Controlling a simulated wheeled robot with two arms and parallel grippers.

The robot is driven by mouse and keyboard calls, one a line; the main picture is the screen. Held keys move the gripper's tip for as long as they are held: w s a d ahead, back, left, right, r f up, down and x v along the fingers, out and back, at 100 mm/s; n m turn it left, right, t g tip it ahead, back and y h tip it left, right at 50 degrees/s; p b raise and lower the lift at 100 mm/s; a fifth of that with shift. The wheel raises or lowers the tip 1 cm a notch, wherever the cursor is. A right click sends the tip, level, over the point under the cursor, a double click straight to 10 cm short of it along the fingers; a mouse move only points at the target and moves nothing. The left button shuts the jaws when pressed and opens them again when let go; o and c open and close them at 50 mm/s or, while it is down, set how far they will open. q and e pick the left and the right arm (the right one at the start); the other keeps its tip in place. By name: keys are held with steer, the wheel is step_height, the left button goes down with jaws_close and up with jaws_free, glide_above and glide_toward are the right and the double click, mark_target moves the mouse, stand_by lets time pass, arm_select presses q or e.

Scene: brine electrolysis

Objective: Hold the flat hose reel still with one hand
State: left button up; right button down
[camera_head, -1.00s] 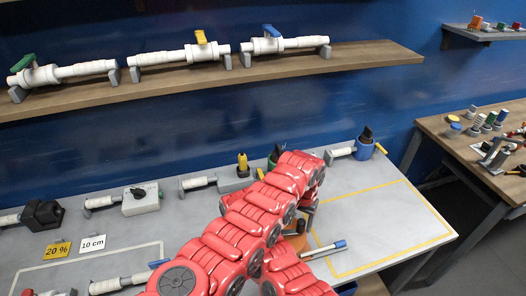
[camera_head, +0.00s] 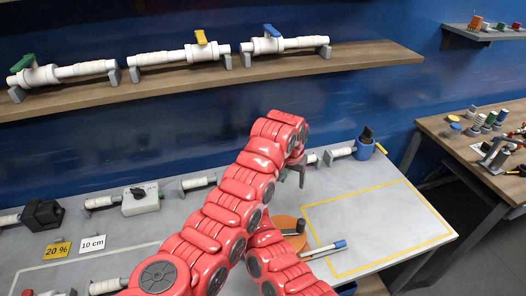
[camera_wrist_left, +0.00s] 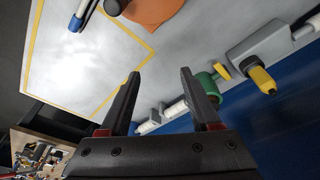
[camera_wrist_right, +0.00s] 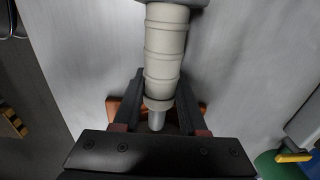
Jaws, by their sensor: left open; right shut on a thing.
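An orange disc (camera_head: 290,221), which looks like the flat hose reel, lies on the grey worktop, partly hidden behind my arms. Its edge also shows at the top of the left wrist view (camera_wrist_left: 152,11). My left gripper (camera_head: 293,177) is open and empty above the worktop, beyond the disc. Its spread fingers also show in the left wrist view (camera_wrist_left: 160,74). My right gripper (camera_wrist_right: 160,88) is hidden in the head view; in its wrist view it is shut on a pale ribbed cylinder (camera_wrist_right: 166,45), with orange behind the fingers. I cannot tell whether this cylinder belongs to the disc.
A rod with a blue end (camera_head: 325,249) lies near the yellow-outlined area (camera_head: 385,225), which is otherwise clear. Fittings, including a white box (camera_head: 140,200) and a blue part (camera_head: 365,148), line the back. A wooden shelf (camera_head: 370,58) with valves runs above.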

arm_select(q)
steer(key=w+a+r+n+t, duration=0.1)
steer(key=w+a+t, duration=0.3)
steer(key=w+a, duration=0.5)
steer(key=shift+w+r+n, duration=0.3)
steer(key=shift+w+r, duration=0.1)
steer(key=shift+w, duration=0.65)
steer(key=n+g+y, duration=0.1)
steer(key=n+g, duration=0.5)
steer(key=n, duration=2.5)
glide_toward(301, 221)
steer(key=f, duration=1)
steer(key=shift+w+d+f, duration=0.1)
steer(key=shift+w+d, duration=0.1)
jaws_close()
